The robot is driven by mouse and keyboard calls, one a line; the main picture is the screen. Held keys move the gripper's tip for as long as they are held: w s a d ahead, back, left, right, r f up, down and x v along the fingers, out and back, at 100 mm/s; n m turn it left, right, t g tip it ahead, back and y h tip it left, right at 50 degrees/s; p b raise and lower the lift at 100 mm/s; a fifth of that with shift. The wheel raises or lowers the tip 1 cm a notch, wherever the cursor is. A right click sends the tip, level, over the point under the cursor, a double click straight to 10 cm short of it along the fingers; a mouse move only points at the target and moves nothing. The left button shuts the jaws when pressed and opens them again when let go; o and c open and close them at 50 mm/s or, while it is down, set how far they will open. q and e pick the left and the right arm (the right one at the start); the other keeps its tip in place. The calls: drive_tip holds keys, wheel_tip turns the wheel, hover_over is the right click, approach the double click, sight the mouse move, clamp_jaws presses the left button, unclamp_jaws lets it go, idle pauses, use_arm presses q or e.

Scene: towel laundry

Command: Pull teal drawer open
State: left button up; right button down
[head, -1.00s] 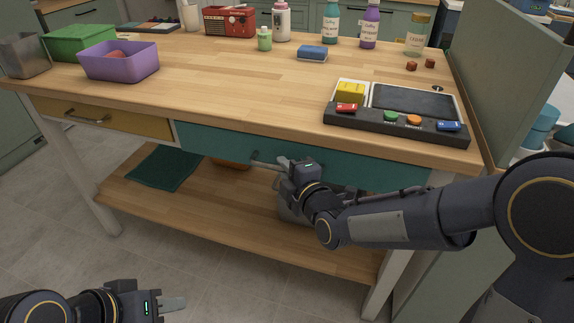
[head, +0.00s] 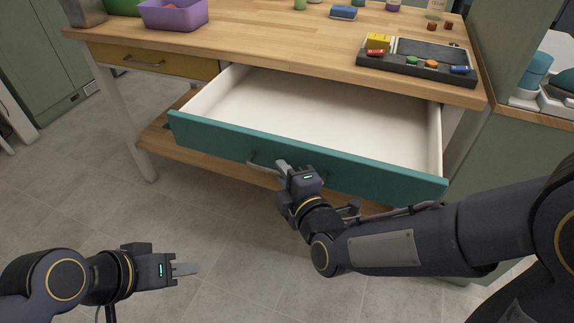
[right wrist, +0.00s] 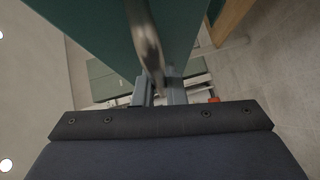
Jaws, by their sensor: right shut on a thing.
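The teal drawer (head: 215,137) stands pulled well out from under the table top, and its white inside (head: 310,105) is empty. Its metal handle (head: 262,165) is on the teal front. My right gripper (head: 283,167) is shut on this handle. In the right wrist view the handle (right wrist: 147,45) runs down between the fingers (right wrist: 158,92), close to the teal drawer front (right wrist: 95,25). My left gripper (head: 184,269) is over the floor at the lower left, away from the drawer and touching nothing.
The wooden table top (head: 270,42) carries a purple bin (head: 175,15), a blue sponge (head: 343,12) and a dark tray (head: 418,68) with coloured pieces. A closed yellow drawer (head: 150,58) is to the left. A lower shelf (head: 185,143) is underneath. The tiled floor in front is clear.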

use_arm(q)
drive_tip(key=shift+s+a, duration=0.15)
drive_tip(key=shift+s, duration=0.3)
use_arm(e)
drive_tip(key=shift+s+a, duration=0.2)
drive_tip(key=shift+s, duration=0.5)
drive_tip(key=c, duration=1.8)
unclamp_jaws()
drive_tip(key=shift+o, duration=0.2)
